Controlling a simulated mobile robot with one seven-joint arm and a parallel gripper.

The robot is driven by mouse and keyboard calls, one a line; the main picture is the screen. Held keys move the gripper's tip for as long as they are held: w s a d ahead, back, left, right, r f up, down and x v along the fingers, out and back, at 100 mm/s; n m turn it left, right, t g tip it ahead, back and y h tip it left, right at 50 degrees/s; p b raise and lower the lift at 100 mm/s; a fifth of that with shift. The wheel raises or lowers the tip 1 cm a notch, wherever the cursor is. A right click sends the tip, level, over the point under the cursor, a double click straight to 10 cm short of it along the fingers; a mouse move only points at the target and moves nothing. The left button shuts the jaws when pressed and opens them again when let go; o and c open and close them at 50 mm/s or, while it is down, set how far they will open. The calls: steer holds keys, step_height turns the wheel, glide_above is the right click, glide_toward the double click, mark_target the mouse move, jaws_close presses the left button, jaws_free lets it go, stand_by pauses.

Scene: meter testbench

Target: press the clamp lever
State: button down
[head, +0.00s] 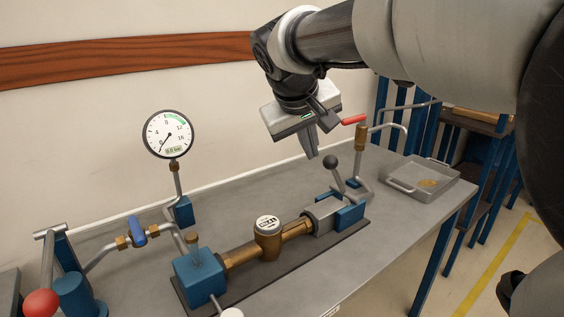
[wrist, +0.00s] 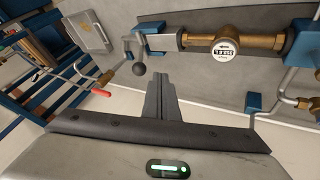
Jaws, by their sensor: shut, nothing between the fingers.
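The clamp lever (head: 337,174) is a grey rod with a dark ball knob, standing tilted at the right end of the test bench fixture, beside a grey and blue clamp block (head: 335,213). In the wrist view the lever's dark knob (wrist: 139,69) is just beyond and left of my fingertips. My gripper (head: 312,152) is shut and empty, pointing down above and slightly left of the knob in the head view, apart from it. My gripper's closed fingers (wrist: 160,82) also show in the wrist view. A brass water meter (head: 268,238) sits in the line left of the clamp.
A pressure gauge (head: 168,134) stands at the back. A red-handled valve (head: 354,120) rises close to my gripper on the right. A grey tray (head: 445,181) lies at the bench's right end. A red ball handle (head: 41,303) is at front left. The front right bench top is clear.

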steer(key=w, duration=0.1)
steer(key=w+a+f, duration=0.1)
steer(key=w+a+b, duration=0.1)
steer(key=shift+a+f, duration=0.2)
steer(key=shift+f, duration=0.05)
steer(key=shift+t, duration=0.3)
steer(key=w+d+f+b, duration=0.2)
steer(key=w+d+f, duration=0.4)
steer(key=w+f, duration=0.1)
steer(key=shift+w+d+f, duration=0.15)
steer(key=shift+w, duration=0.15)
